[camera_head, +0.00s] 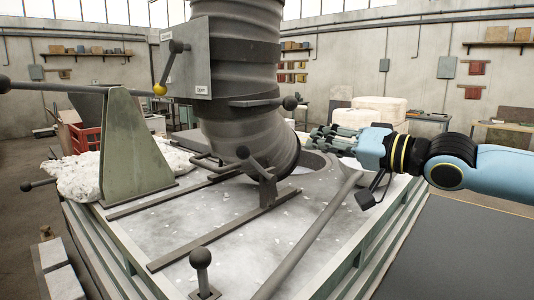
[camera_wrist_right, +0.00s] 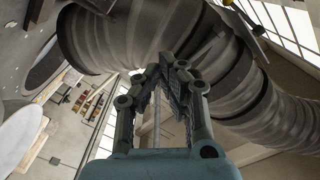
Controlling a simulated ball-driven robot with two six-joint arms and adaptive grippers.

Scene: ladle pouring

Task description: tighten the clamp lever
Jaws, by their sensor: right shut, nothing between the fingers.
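Several dark levers with ball ends show in the head view; I cannot tell for sure which is the clamp lever. One lever (camera_head: 254,163) rises tilted from a bracket on the rail at the foot of the big grey ribbed duct (camera_head: 240,70). Another lever (camera_head: 265,102) sticks out sideways from the duct's collar. A short knob lever (camera_head: 201,260) stands at the front. My right gripper (camera_head: 322,138) is shut and empty, right of the duct and apart from these levers. In the right wrist view its fingertips (camera_wrist_right: 168,68) come together before the duct. My left gripper is out of view.
A grey box (camera_head: 187,60) on the duct carries a lever with a yellow ball and an "Open" label. A green upright plate (camera_head: 130,150) stands at left. A long bar (camera_head: 310,235) slants across the right of the table (camera_head: 200,225). White sacks (camera_head: 370,112) lie behind my gripper.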

